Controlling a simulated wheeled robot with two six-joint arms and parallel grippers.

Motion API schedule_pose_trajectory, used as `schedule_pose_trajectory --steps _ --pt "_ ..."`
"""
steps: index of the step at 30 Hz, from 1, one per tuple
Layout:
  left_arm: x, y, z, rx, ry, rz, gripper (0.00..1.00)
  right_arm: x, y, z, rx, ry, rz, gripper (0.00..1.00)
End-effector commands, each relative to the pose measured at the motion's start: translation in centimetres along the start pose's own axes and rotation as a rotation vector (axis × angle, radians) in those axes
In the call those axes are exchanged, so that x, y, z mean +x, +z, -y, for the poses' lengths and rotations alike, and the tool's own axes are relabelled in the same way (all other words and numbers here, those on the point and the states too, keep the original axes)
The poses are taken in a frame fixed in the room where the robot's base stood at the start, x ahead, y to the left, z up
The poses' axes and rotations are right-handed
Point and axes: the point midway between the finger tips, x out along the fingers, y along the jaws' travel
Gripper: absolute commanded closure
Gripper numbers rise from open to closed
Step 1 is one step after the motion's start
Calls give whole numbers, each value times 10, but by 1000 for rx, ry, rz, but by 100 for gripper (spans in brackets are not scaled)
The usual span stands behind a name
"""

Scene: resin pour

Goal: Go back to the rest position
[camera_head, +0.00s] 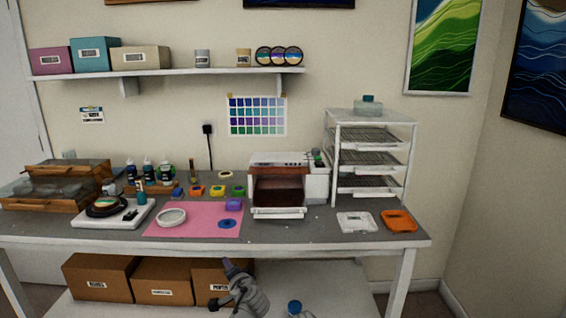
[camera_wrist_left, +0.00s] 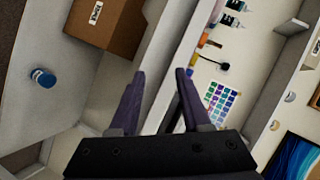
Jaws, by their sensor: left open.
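My left gripper (camera_head: 230,268) is low in front of the table's front edge, at the bottom centre of the head view. Its fingers point up toward the table. In the left wrist view my left gripper (camera_wrist_left: 160,76) has its two dark purple fingers spread apart, with nothing between them. My right gripper is in neither view.
The work table (camera_head: 330,232) holds a pink mat (camera_head: 190,229), a small oven-like box (camera_head: 278,190), a white rack (camera_head: 409,165) and an orange tray (camera_head: 398,221). Cardboard boxes (camera_head: 164,281) and a blue-lidded jar (camera_head: 294,307) stand on the lower shelf, close to the gripper.

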Motion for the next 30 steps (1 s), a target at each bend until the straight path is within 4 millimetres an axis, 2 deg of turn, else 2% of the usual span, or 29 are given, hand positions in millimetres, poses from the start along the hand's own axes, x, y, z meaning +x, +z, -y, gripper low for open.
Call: schedule_pose_trajectory --steps 1,4,6,9,12,18,24,30 --pt "1 25 -5 -61 42 72 52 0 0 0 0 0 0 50" --pt "-4 76 -28 -208 168 244 52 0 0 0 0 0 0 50" --pt "-14 108 -49 -308 271 364 52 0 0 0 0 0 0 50" --pt "-32 135 -75 -413 403 493 52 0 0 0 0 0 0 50" --pt "-50 151 -95 -489 514 588 52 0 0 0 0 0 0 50" --pt "-86 166 -124 -594 704 723 52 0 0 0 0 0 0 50" --pt "-122 171 -143 -672 882 821 52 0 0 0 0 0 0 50" --pt "-146 150 -161 -568 909 808 52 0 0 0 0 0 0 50"
